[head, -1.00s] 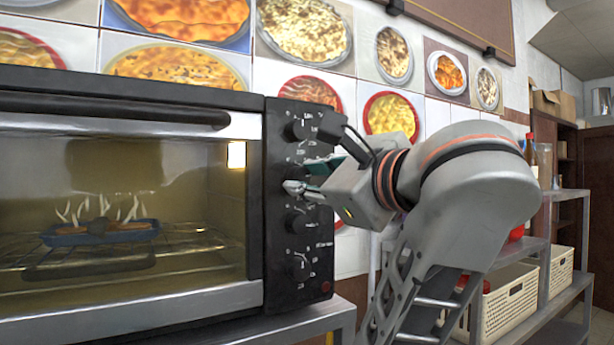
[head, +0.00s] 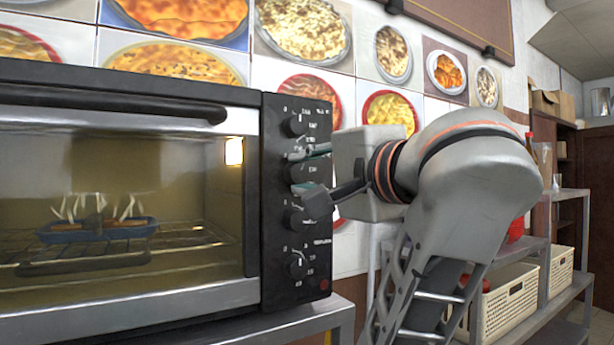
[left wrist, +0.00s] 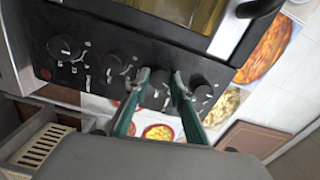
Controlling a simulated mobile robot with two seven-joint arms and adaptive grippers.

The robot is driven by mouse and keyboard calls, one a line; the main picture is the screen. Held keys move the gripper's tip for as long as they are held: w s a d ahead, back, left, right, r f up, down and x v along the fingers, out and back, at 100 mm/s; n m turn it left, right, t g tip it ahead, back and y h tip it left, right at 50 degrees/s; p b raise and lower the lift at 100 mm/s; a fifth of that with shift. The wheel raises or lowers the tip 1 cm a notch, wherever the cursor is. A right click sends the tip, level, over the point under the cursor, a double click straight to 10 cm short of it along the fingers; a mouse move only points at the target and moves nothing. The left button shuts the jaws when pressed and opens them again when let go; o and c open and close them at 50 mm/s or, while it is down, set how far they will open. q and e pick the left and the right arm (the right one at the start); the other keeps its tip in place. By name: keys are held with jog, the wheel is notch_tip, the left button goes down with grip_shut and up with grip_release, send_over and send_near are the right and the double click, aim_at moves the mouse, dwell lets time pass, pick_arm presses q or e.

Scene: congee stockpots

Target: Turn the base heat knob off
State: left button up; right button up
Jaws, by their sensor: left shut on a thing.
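The oven (head: 130,200) has a black control panel (head: 322,262) with a column of knobs. My left gripper (head: 310,175) is at the panel, its fingers on either side of the second knob from the top (left wrist: 157,92). It is shut on that knob. The top knob (head: 295,126), third knob (head: 296,220) and bottom knob (head: 297,264) are clear of the grip, though a finger passes close to the third. The panel labels are too small to read, so I cannot tell which knob is the base heat one. My right gripper is not in view.
Behind the oven's glass door, a blue dish (head: 97,230) sits on a rack with white wisps above it. The oven stands on a metal table (head: 325,318). Shelves with cream baskets (head: 512,302) stand at the right. Food pictures cover the wall.

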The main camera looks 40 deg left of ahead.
pick_arm(q)
jog(key=shift+n, duration=2.2)
jog(key=shift+b, duration=0.3)
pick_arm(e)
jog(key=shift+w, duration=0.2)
pick_arm(q)
jog(key=shift+r, duration=0.1)
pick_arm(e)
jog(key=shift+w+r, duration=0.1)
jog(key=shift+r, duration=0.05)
pick_arm(q)
jog(key=o, duration=1.1)
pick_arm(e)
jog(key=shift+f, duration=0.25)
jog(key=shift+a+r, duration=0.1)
